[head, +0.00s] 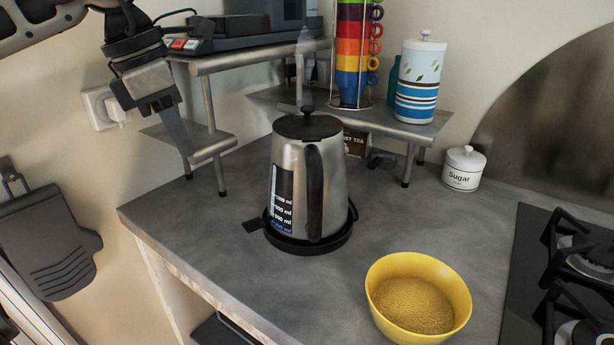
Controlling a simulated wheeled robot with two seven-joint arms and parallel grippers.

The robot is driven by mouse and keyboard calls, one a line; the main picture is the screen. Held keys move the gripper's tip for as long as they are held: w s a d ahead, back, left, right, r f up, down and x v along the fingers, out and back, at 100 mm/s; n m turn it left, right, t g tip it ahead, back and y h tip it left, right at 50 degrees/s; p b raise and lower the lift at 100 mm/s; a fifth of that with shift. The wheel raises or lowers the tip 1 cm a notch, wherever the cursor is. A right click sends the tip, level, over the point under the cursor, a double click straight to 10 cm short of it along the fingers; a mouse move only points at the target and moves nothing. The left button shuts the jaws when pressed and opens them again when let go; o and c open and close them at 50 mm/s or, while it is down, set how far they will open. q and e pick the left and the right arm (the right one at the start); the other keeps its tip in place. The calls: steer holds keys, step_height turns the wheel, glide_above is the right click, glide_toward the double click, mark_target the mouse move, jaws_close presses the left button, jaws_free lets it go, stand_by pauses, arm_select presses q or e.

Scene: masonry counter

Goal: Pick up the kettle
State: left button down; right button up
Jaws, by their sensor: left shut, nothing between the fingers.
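The kettle (288,187) is brushed steel with a black lid, a black handle (315,193) facing the camera and a level scale on its side. It stands upright on its round black base (309,246) on the grey counter. My left gripper (187,150) is shut and empty. It points down in the upper left, apart from the kettle and in front of the metal shelf. My right gripper is not in view.
A yellow bowl (458,290) of grainy food stands front right of the kettle. Metal shelves (225,144) with a machine, stacked colored cups (355,50) and a canister (419,80) stand behind. A sugar jar (463,169) and a stove (530,270) are right. The counter's left part is clear.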

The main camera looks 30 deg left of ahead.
arm_select(q)
steer(key=c, duration=1.3)
jaws_free()
steer(key=shift+d, duration=0.15)
steer(key=shift+c, duration=0.2)
steer(key=shift+o, duration=0.7)
steer(key=w+d+r+m+t+h, duration=0.1)
steer(key=d+r+m+t+h, duration=0.1)
steer(key=d+m+h, duration=0.2)
steer(key=shift+w+d+t+h, duration=0.3)
steer(key=shift+d+h, duration=0.4)
steer(key=shift+d, duration=0.3)
steer(key=p, duration=0.4)
glide_toward(316, 197)
steer(key=w+d+f, duration=0.2)
steer(key=w+f, duration=0.1)
steer(key=f, duration=0.2)
steer(key=x, duration=0.2)
steer(key=p+x, duration=0.1)
steer(key=x, duration=0.1)
steer(key=shift+d+r, duration=0.1)
steer(key=shift+d, duration=0.2)
steer(key=shift+w, duration=0.15)
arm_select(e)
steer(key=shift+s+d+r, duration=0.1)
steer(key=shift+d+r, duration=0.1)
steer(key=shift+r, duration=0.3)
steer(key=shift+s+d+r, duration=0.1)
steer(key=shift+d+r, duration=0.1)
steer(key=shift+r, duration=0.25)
